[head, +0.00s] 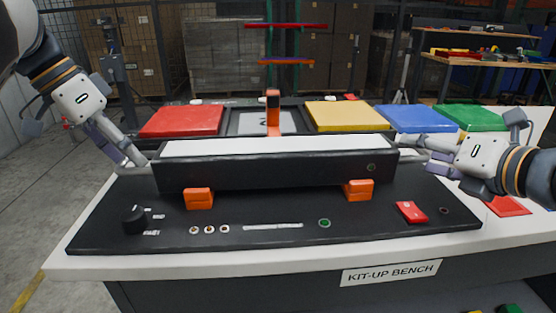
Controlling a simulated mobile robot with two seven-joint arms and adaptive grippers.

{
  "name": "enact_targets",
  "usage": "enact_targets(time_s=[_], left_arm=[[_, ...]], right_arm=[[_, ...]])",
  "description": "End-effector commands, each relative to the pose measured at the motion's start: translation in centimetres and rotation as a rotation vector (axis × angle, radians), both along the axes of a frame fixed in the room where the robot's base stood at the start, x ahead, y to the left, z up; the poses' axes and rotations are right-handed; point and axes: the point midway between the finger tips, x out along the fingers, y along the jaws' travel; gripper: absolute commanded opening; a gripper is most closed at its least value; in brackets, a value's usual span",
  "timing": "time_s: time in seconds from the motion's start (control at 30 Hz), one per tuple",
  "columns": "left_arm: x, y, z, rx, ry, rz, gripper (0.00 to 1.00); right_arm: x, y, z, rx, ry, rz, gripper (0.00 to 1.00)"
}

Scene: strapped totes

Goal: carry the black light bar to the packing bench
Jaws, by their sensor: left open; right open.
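The black light bar (275,174) has a white top face and lies level in the middle of the kit-up bench (215,264). It sits at two orange holders (199,199) and (358,190) on a black panel (285,236). My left gripper (146,170) is open at the bar's left end. My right gripper (408,147) is open at the bar's right end. The bar partly hides the fingertips at both ends, so I cannot tell whether they touch it. No bench in view is labelled as the packing bench.
Red (182,121), yellow (345,116), blue (414,118) and green (470,117) lidded totes stand behind the bar. An orange post (273,112) rises just behind it. A wooden bench (485,76) stands at the back right. Open floor (45,185) shows at the left.

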Motion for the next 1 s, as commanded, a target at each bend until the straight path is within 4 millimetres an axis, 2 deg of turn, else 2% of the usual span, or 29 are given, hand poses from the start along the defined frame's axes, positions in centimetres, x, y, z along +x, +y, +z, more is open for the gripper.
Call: enact_targets(time_s=[0.2,0.47,0.67,0.7,0.73,1.0], left_arm=[[0.2,-0.6,-1.4,0.000,0.000,-0.001,0.49],[0.3,-0.6,-1.5,0.000,0.000,-0.001,0.49],[0.3,-0.7,-1.4,0.000,0.000,-0.001,0.04],[0.3,-0.7,-1.4,-0.001,0.000,-0.001,0.00],[0.3,-0.7,-1.4,-0.001,-0.001,-0.002,0.00],[0.3,-1.0,-1.3,-0.005,-0.001,-0.007,0.00]], right_arm=[[1.4,0.4,-0.5,-0.001,-0.001,0.000,0.59],[1.5,0.4,-0.5,-0.001,-0.001,0.000,0.59],[1.5,0.4,-0.5,-0.001,-0.001,0.000,0.13],[1.5,0.5,-0.4,0.000,-0.002,0.001,0.04],[1.5,0.5,-0.4,0.000,-0.003,0.002,0.00],[1.4,0.9,-0.2,-0.001,-0.008,0.014,0.00]])
